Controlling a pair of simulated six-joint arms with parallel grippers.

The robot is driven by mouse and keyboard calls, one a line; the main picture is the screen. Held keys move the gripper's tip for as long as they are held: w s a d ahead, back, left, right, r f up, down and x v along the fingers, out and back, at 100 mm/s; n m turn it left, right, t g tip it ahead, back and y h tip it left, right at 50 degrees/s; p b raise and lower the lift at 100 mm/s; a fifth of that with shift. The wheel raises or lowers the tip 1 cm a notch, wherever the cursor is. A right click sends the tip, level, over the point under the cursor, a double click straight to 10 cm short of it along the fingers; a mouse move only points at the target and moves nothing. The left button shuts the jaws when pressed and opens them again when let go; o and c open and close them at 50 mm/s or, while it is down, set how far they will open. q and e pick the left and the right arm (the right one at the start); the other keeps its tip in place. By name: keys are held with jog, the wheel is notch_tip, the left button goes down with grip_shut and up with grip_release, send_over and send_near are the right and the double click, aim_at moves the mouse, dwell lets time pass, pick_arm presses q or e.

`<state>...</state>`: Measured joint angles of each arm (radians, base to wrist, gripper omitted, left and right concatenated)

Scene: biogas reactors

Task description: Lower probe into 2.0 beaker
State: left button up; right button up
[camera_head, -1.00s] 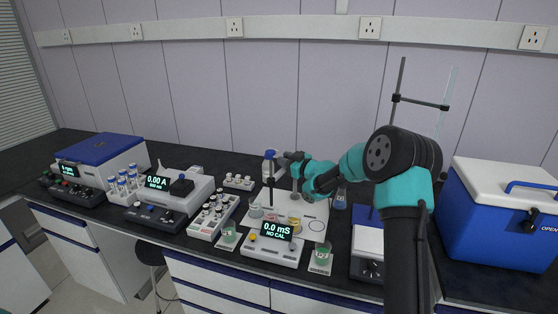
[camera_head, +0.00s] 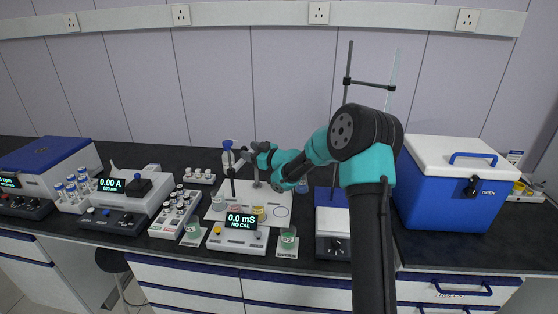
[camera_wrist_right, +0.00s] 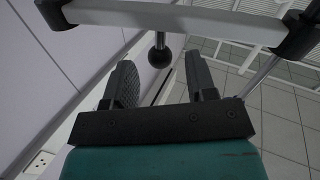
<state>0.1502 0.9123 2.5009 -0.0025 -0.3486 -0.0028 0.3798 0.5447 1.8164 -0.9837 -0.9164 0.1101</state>
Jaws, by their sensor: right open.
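My right gripper (camera_head: 246,156) is open at the back of the white mat, near the dark upright probe (camera_head: 232,181). In the right wrist view its two dark fingers (camera_wrist_right: 160,80) are apart, and a dark ball on a thin metal rod (camera_wrist_right: 159,54) shows between and beyond their tips. I cannot tell whether it touches either finger. The meter (camera_head: 241,229) reads 0.0 mS, NO CAL. My left gripper is not in view.
A vial rack (camera_head: 175,212) and a photometer (camera_head: 128,200) are to the left. A ring stand (camera_head: 347,120) and a blue cooler (camera_head: 455,190) are to the right. A grey bar (camera_wrist_right: 180,17) crosses the wrist view.

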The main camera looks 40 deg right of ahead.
aim_at(228, 142)
jog(key=v, duration=1.4)
jog(key=shift+s, duration=0.15)
jog(key=shift+o, duration=0.2)
jog(key=shift+d, duration=0.1)
jog(key=shift+o, duration=0.8)
jog(key=shift+r, duration=0.2)
jog(key=s+a+r+g+y, duration=0.1)
jog(key=s+a+r+y, duration=0.2)
jog(key=a+r, duration=0.3)
jog(key=shift+s+r+g, duration=0.4)
jog(key=shift+s+r, duration=0.05)
jog(key=shift+r, duration=0.05)
jog(key=x, duration=1.7)
jog(key=shift+w+a+r, duration=0.1)
jog(key=shift+w+r, duration=0.05)
jog(key=shift+r, duration=0.05)
jog(key=shift+c, duration=0.2)
grip_shut()
